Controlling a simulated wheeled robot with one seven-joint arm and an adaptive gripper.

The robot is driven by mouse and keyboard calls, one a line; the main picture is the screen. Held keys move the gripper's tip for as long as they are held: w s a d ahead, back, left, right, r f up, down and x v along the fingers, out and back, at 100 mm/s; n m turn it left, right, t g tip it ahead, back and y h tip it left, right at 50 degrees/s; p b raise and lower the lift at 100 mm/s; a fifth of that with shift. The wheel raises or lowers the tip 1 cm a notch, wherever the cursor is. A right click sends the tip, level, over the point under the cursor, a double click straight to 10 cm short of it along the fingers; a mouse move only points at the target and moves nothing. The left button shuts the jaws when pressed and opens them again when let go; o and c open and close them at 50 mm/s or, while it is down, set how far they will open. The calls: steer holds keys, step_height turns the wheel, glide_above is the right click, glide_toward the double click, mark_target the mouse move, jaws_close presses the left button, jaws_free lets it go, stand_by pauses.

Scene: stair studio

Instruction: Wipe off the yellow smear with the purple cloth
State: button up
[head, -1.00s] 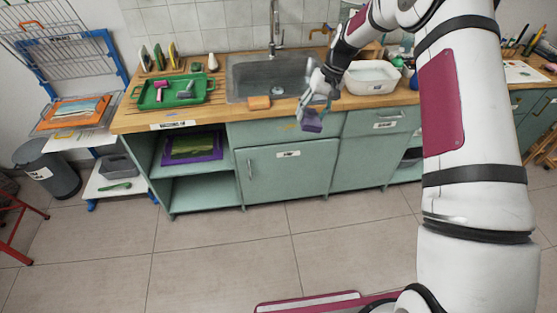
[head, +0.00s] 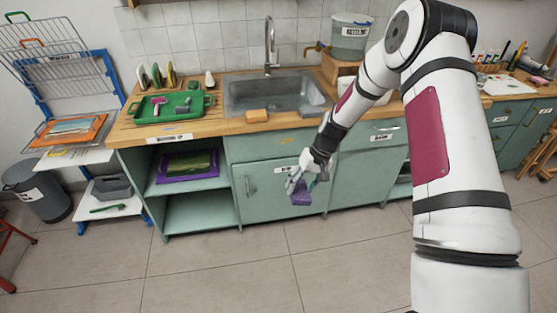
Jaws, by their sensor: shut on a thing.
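The purple cloth (head: 301,195) hangs from my gripper (head: 299,182), which is shut on it. Both are in front of the green cabinet door (head: 262,188) below the sink, lower than the smear. A faint yellow smear (head: 287,140) shows on the green panel just under the worktop, above and slightly left of my gripper. Whether the cloth touches the door I cannot tell.
An orange sponge (head: 257,116) lies on the wooden worktop at the front of the sink (head: 265,92). A green tray (head: 171,107) stands to its left. An open shelf (head: 195,207) is left of the door. The floor in front is clear.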

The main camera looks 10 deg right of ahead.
steer(key=w+f+t+b, duration=0.2)
steer(key=w+f+b, duration=0.5)
steer(key=f, duration=0.4)
steer(key=w+f+m+t+b, duration=0.2)
steer(key=w+f+t+b, duration=0.15)
steer(key=w+b, duration=0.4)
steer(key=w+f+m+t+b, duration=0.1)
steer(key=w+f+t+b, duration=0.25)
steer(key=w+b, duration=0.35)
steer(key=shift+w+a+r+m+t+h+b, duration=0.15)
steer(key=shift+w+m+t+h+b, duration=0.4)
steer(key=shift+w+t+b, duration=1.7)
steer(key=shift+w+d+r+m+t+h+b, duration=0.2)
steer(key=shift+w+t+h+b, duration=0.45)
steer(key=shift+w+b, duration=3.2)
steer(key=shift+w+a+r+m+t+h+b, duration=0.2)
steer(key=shift+w+m+t+h+b, duration=0.85)
steer(key=shift+w+b, duration=2)
steer(key=shift+n+t+y, duration=0.35)
steer(key=shift+n, duration=0.15)
steer(key=shift+w+b, duration=0.45)
steer(key=shift+w, duration=0.45)
